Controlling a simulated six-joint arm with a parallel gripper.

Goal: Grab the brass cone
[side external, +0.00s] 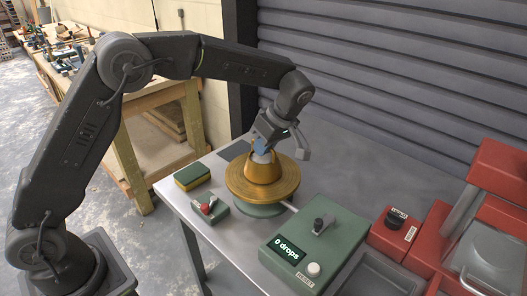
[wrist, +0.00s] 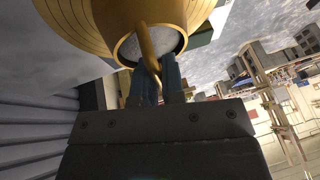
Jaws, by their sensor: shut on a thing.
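The brass cone (side external: 263,174) stands upright, with its narrow end up, on a wide round brass plate (side external: 240,188) over a green base (side external: 258,210). Its top has a round opening with pale grey inside. My gripper (side external: 262,150) is above the cone with its blue fingers at the opening. In the wrist view, the blue fingers (wrist: 155,82) are shut at a curved brass strip (wrist: 147,48) that crosses the cone's opening. The fingers partly cover the strip's end. I cannot tell any gap between the cone and the plate.
A green box (side external: 312,248) reading "0 drops" stands in front right. A small box with a red lever (side external: 208,207) and a yellow-green sponge (side external: 192,176) are at left. A red machine (side external: 480,235) fills the right.

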